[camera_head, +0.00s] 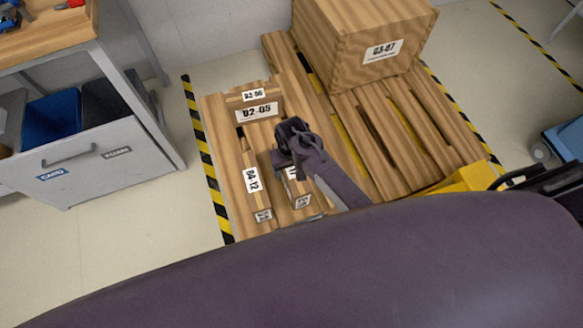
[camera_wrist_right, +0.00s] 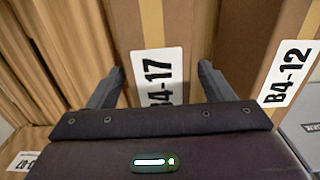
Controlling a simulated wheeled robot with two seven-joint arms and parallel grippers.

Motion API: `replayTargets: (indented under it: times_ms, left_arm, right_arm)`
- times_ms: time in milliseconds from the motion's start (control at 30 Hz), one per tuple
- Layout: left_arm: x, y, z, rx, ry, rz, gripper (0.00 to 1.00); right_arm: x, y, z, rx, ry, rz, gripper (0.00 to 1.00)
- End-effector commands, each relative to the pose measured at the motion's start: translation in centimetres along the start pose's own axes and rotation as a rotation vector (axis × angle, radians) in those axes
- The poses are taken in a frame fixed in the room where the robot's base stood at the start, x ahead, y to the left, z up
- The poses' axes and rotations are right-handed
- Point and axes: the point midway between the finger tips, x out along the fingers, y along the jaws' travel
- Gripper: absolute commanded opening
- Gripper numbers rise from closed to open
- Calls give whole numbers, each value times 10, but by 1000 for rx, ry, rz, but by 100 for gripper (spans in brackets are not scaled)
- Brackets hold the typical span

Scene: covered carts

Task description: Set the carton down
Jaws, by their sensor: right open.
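A brown carton labelled B4-17 (camera_wrist_right: 178,25) stands in front of my right gripper (camera_wrist_right: 160,75) in the right wrist view. The two dark fingers are apart, one on each side of its label; whether they touch it I cannot tell. In the head view my right gripper (camera_head: 291,150) is over the pallet at the near left, and its arm hides most of a small carton (camera_head: 301,200) below it. A narrow carton labelled B4-12 (camera_head: 251,180) stands just left of it. My left gripper is not in view.
Other cartons (camera_head: 256,111) stand behind on the same pallet. A large wooden-look box (camera_head: 365,50) sits on the slatted pallet (camera_head: 440,130) to the right. A grey bench with bins (camera_head: 110,145) is at left. Striped floor tape (camera_head: 205,160) edges the pallet.

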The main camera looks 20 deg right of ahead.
Motion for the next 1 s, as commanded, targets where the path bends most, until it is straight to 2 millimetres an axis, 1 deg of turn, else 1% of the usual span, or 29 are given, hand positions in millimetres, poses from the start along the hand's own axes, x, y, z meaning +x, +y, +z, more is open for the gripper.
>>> replayTargets:
  times_ms: [33,200,300,433,500,633,1000]
  left_arm:
    - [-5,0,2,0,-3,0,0]
    - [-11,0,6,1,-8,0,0]
    - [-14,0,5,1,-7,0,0]
    - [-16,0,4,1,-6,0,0]
    - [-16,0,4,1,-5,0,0]
    - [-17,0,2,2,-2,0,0]
    - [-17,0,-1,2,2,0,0]
  right_arm:
    - [-13,0,0,0,3,-1,74]
    - [-52,0,-1,0,5,-1,74]
    - [-71,0,0,0,3,0,74]
    - [-90,0,0,0,2,0,74]
    - [-97,0,0,0,2,0,74]
    - [-103,0,0,0,0,0,74]
    - [-103,0,0,0,0,0,74]
